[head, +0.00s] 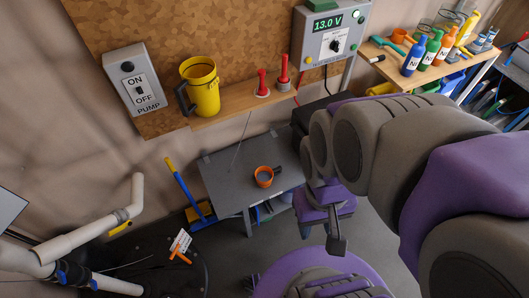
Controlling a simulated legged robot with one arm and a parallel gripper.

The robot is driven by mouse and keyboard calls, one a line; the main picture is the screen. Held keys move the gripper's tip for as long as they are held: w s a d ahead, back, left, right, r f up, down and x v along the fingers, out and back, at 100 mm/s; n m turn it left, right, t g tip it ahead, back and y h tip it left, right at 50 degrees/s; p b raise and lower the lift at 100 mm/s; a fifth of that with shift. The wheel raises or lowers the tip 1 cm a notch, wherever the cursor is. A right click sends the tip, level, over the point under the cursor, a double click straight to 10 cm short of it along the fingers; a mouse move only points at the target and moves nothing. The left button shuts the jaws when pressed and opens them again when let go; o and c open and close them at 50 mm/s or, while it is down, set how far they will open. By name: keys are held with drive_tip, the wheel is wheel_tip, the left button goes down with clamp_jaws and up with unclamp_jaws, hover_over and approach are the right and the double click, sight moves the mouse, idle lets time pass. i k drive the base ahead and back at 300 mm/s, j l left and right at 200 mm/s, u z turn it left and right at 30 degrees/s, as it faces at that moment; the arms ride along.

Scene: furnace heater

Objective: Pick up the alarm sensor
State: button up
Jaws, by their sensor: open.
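I cannot make out for sure which thing is the alarm sensor. Two red upright pieces, the left one (262,83) shorter and the right one (284,72) taller, stand on the wooden shelf (238,102) below the 13.0 V panel. An orange cup (264,176) stands on the grey table (219,170), with a thin rod rising at the table's left side. My gripper (336,238) hangs low, right of and nearer than the table, apart from these things. It is open, and I see nothing held; my arm hides part of the area behind it.
A yellow jug (200,87) stands on the shelf, right of the pump ON/OFF box (134,80). The 13.0 V panel (333,32) hangs above. A wooden bench (436,70) with coloured bottles is at upper right. Pale pipes (100,232) fill the lower left. Bare floor shows right of the table.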

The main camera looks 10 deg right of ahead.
sight(262, 90)
drive_tip(key=i+j, duration=0.15)
drive_tip(key=i, duration=0.3)
drive_tip(key=i+j+u, duration=0.15)
drive_tip(key=i, duration=0.25)
